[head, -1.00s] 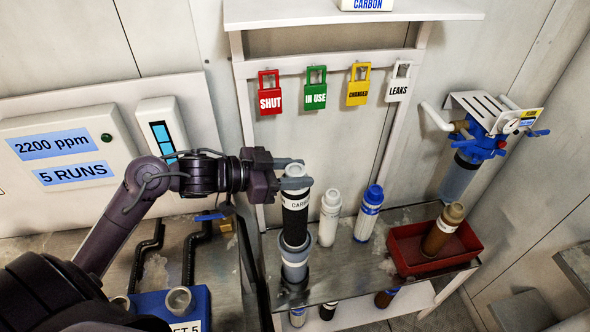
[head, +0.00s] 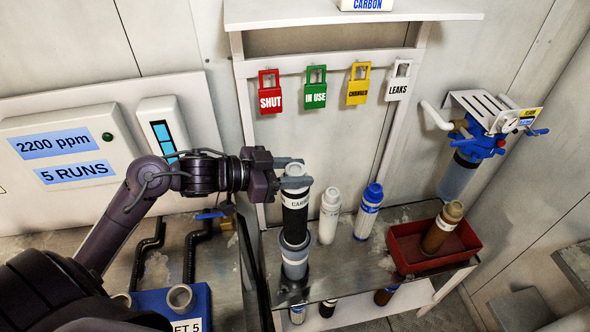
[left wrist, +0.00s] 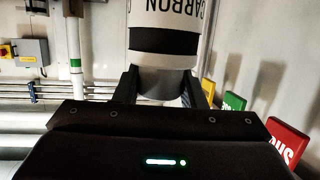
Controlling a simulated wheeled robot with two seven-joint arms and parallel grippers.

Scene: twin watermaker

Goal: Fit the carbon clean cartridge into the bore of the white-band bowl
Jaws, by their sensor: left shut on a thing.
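The carbon cartridge (head: 295,218) is black with a white label band and a pale top cap, and it stands upright in the head view. My left gripper (head: 294,176) is shut on its upper end. In the left wrist view the cartridge (left wrist: 165,40) shows its CARBON label between the fingers (left wrist: 160,88). The white-band bowl (head: 295,262) stands directly below on the metal bench. The cartridge's lower end is at the bowl's mouth; how far it sits in the bore is hard to tell. My right gripper is not in view.
A white cartridge (head: 330,215) and a blue-and-white one (head: 368,212) stand to the right on the bench (head: 350,262). A red tray (head: 405,256) holds a brown cartridge (head: 442,230). Colored tags hang on the rail behind, including a red SHUT tag (head: 269,98).

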